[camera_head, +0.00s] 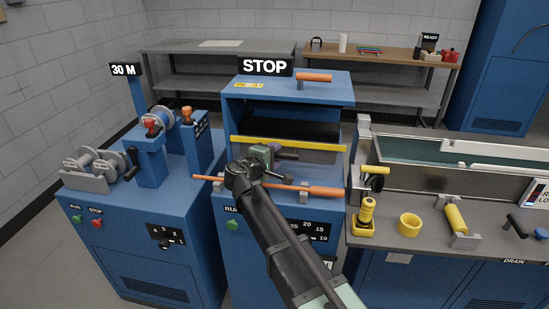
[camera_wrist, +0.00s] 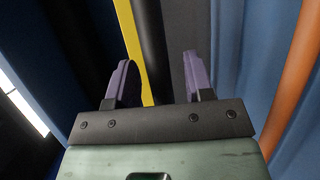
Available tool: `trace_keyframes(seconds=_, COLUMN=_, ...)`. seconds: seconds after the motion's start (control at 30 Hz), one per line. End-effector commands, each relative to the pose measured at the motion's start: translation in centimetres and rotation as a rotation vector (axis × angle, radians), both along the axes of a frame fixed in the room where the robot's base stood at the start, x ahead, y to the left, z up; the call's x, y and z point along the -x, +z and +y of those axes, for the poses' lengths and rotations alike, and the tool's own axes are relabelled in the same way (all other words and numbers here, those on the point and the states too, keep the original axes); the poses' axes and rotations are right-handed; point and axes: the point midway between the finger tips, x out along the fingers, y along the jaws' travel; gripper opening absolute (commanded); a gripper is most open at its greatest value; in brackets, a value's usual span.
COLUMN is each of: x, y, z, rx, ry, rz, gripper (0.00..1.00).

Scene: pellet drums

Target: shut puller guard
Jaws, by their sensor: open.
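The puller (camera_head: 222,225) is the blue cabinet under the STOP sign. A blue panel with an orange handle (camera_head: 315,77) lies roughly level at its top, over an open front; it looks like the raised guard (camera_head: 320,95). A yellow bar (camera_head: 290,143) crosses the opening, with dark roller-like parts around it. My gripper (camera_head: 282,153) is open in front of the opening, below the panel and apart from its handle. In the wrist view my purple fingers (camera_wrist: 157,75) are spread with nothing held, facing the yellow bar (camera_wrist: 132,40) and a dark cylinder (camera_wrist: 151,45).
An orange rod (camera_head: 325,190) crosses the puller's lower front, beneath my gripper; an orange length also shows at right in the wrist view (camera_wrist: 296,75). A spool machine (camera_head: 150,160) stands left. A grey bench with a trough (camera_head: 430,160) and yellow parts stands close on the right.

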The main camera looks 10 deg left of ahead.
Motion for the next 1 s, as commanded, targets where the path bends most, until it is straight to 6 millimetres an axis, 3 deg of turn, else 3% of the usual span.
trace_keyframes(seconds=0.27, x=-0.4, y=-0.1, z=-0.2, rx=0.0, ry=0.0, rz=0.0, gripper=0.48)
trace_keyframes(seconds=0.6, x=-0.4, y=-0.1, z=-0.2, rx=0.0, ry=0.0, rz=0.0, gripper=0.0)
trace_keyframes(seconds=0.83, x=-0.4, y=0.4, z=-0.2, rx=0.0, ry=0.0, rz=0.0, gripper=0.0)
trace_keyframes(seconds=1.0, x=-0.4, y=3.5, z=-0.2, rx=0.0, ry=0.0, rz=0.0, gripper=0.0)
